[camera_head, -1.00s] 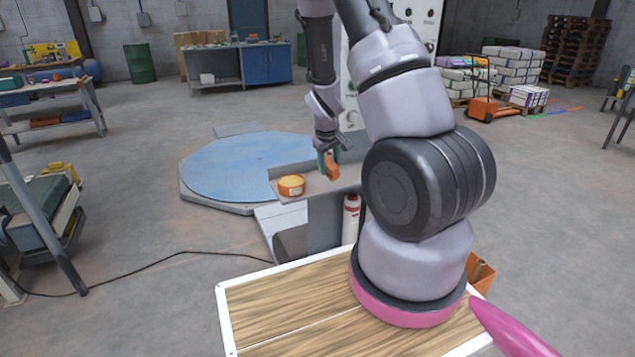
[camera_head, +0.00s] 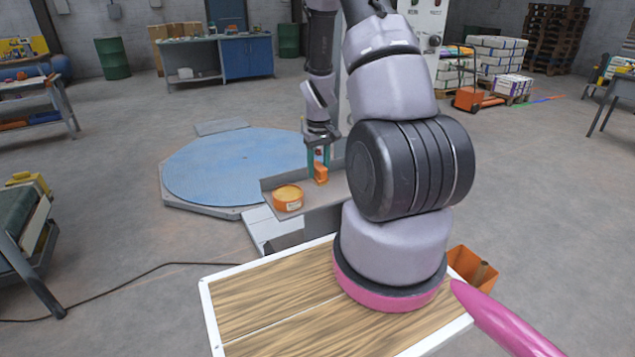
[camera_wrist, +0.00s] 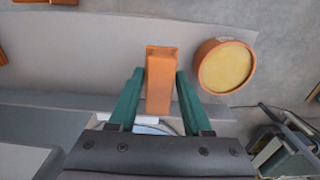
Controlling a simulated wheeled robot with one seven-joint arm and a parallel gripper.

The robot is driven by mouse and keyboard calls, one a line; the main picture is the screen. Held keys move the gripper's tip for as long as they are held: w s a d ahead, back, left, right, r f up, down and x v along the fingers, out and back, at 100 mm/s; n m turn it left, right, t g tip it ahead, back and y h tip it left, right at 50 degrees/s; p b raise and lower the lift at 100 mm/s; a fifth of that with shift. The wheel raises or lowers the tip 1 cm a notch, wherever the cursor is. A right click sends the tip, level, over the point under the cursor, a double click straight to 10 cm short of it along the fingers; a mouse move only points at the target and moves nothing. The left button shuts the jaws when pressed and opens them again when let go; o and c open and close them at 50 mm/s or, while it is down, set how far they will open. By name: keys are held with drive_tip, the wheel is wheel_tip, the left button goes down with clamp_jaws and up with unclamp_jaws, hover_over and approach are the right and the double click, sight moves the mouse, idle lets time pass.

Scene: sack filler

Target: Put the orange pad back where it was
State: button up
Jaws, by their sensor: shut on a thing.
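The orange pad (camera_wrist: 159,80) is a small orange block between the green fingers of my gripper (camera_wrist: 160,78) in the wrist view. It also shows in the head view (camera_head: 320,174), between the fingertips of my gripper (camera_head: 318,165). The gripper is shut on it and points down over a grey shelf (camera_head: 330,192). The pad is close to the shelf surface; I cannot tell whether it touches. In the wrist view a grey surface (camera_wrist: 110,60) lies beneath the pad.
A round orange tub with a yellow top (camera_head: 288,198) stands on the shelf to the left of the pad; it shows to the right in the wrist view (camera_wrist: 225,66). A blue round platform (camera_head: 235,165) lies behind. A dark cable (camera_head: 140,272) runs over the floor.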

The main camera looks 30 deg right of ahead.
drive_tip(key=shift+f, duration=2.3)
drive_tip(key=o, duration=1.2)
wheel_tip(320, 180, up, 12)
drive_tip(key=shift+r, duration=0.1)
wheel_tip(320, 180, up, 11)
drive_tip(key=m+t, duration=0.1)
drive_tip(key=t, duration=0.1)
hover_over(319, 180)
drive_tip(key=w+a, duration=0.1)
drive_tip(key=a, duration=0.2)
drive_tip(key=s+a+r+m+t, duration=0.1)
drive_tip(key=s+a+r, duration=0.2)
drive_tip(key=s+r, duration=0.3)
drive_tip(key=s+a+r+m+t+y, duration=0.1)
drive_tip(key=s+a+r+t, duration=0.1)
drive_tip(key=s+r, duration=0.4)
drive_tip(key=s+a+r+m+t+y, duration=0.1)
drive_tip(key=s+a+r, duration=0.3)
drive_tip(key=r, duration=0.4)
drive_tip(key=shift+s+a+r+m+t, duration=0.15)
drive_tip(key=shift+s+t, duration=0.15)
drive_tip(key=shift+s, duration=0.15)
drive_tip(key=shift+s+a+r+m+t, duration=0.15)
drive_tip(key=shift+s+t, duration=0.15)
drive_tip(key=shift+s, duration=0.15)
